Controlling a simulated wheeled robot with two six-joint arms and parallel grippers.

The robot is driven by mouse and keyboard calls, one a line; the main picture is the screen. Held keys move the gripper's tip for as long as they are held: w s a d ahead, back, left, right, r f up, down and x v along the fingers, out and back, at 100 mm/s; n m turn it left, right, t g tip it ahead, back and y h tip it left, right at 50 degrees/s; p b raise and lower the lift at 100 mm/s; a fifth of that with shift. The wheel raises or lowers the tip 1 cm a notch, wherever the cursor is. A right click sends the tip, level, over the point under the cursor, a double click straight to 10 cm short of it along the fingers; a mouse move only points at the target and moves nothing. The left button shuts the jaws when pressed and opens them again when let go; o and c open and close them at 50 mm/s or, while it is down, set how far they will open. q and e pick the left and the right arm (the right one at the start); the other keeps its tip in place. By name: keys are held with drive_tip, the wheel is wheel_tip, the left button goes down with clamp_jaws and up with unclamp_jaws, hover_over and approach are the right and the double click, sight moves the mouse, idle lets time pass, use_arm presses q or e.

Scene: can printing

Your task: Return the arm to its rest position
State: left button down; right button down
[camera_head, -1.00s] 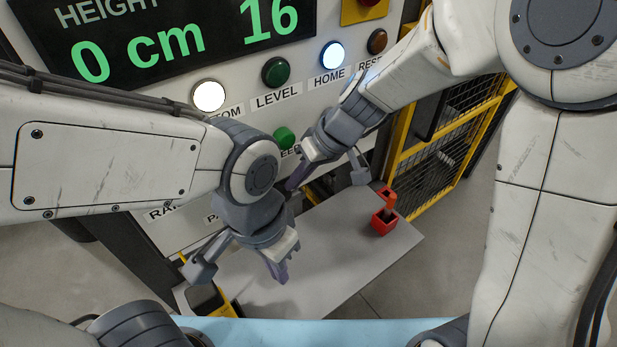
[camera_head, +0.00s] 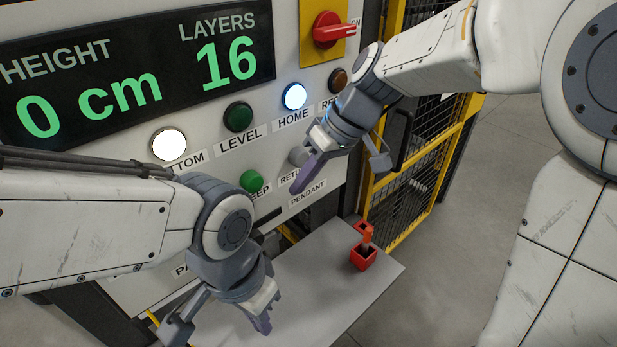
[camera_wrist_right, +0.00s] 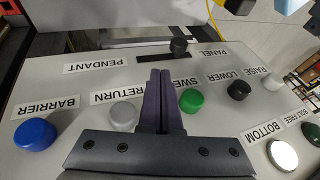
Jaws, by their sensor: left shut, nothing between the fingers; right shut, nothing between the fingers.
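My right gripper (camera_head: 298,188) is shut and empty. It hangs in front of the white control panel, close to the grey RETURN button (camera_head: 299,156) in the head view. In the right wrist view its two dark fingers (camera_wrist_right: 160,80) lie together, pointing at the panel between the grey RETURN button (camera_wrist_right: 124,116) and the green SWEEP button (camera_wrist_right: 193,100), whose labels appear upside down. I cannot tell how far the fingertips are from the panel. My left gripper (camera_head: 262,325) is shut and empty, low in the head view, over the grey shelf.
The display (camera_head: 140,75) reads height 0 cm and layers 16. The BOTTOM button (camera_head: 169,145) and HOME button (camera_head: 294,96) are lit. A red holder (camera_head: 363,260) stands on the grey shelf (camera_head: 350,298). A yellow-framed mesh guard (camera_head: 420,170) is at the right, with open floor beyond.

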drive_tip(key=s+f+h, duration=0.1)
drive_tip(key=s+f, duration=0.2)
drive_tip(key=s, duration=0.3)
drive_tip(key=s+d+f+h+b, duration=0.1)
drive_tip(key=s+f+h, duration=0.1)
drive_tip(key=s+f, duration=0.2)
drive_tip(key=s+d+f+g+h+b, duration=0.1)
drive_tip(key=s+f, duration=0.2)
drive_tip(key=s, duration=0.7)
drive_tip(key=shift+s+f+h, duration=0.2)
drive_tip(key=shift+f+h, duration=0.2)
